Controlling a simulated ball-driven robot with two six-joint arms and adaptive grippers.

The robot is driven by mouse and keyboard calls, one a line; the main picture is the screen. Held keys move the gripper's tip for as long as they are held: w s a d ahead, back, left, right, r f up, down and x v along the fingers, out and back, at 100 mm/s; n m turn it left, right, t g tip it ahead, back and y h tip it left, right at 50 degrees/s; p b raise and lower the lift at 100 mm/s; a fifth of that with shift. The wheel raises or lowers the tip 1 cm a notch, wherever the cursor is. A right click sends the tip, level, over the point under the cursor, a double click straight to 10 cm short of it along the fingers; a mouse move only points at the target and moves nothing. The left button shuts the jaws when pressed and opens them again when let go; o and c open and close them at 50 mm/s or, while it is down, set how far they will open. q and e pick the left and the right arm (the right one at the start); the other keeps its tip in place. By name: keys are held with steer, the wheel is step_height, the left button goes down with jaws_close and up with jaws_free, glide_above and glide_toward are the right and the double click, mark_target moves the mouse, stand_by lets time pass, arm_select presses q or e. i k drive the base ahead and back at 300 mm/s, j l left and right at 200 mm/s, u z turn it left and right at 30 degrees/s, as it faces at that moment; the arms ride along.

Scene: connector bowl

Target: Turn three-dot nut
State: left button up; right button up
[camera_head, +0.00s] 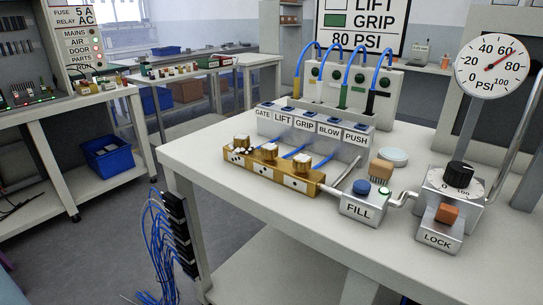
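A brass bar (318,190) lies near the left front edge of the white table. Three brass nuts stand on top of it: a left nut (241,141), a middle nut (269,151) and a right nut (301,164). White plates with black dots sit on the bar's front face below the nuts. Neither of my grippers is in view.
Behind the bar stands a labelled grey block (310,125) with GATE, LIFT, GRIP, BLOW and PUSH. Blue cables (152,240) hang beside the table.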

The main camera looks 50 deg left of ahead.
mark_target(240, 141)
steer(key=u, duration=1.5)
